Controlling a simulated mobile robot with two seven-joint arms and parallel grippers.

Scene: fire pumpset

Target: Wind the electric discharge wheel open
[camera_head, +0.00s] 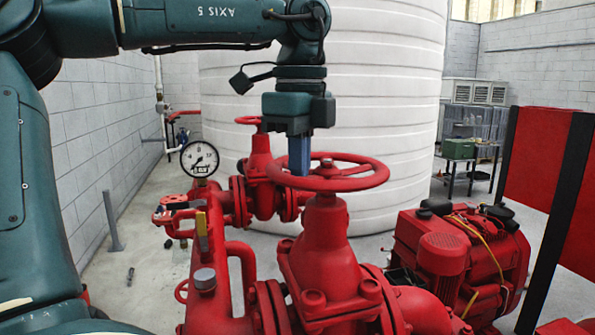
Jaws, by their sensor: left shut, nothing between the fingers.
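A red handwheel (372,181) sits flat on top of a large red valve body (322,255) in the middle of the head view. A second, smaller red handwheel (248,120) stands farther back on another valve. I cannot tell from labels which is the electric discharge wheel. My left gripper (299,172) points straight down over the left part of the nearer wheel, left of its hub. Its blue fingers are shut with nothing between them. The fingertips appear inside the rim outline; whether they touch rim or spoke I cannot tell. My right gripper is not in view.
A pressure gauge (200,159) stands left of the valves on red piping. A red pump engine (455,250) sits at right, beside a red panel with black posts (545,155). A large white tank (400,90) fills the background. Floor at left (140,230) is mostly clear.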

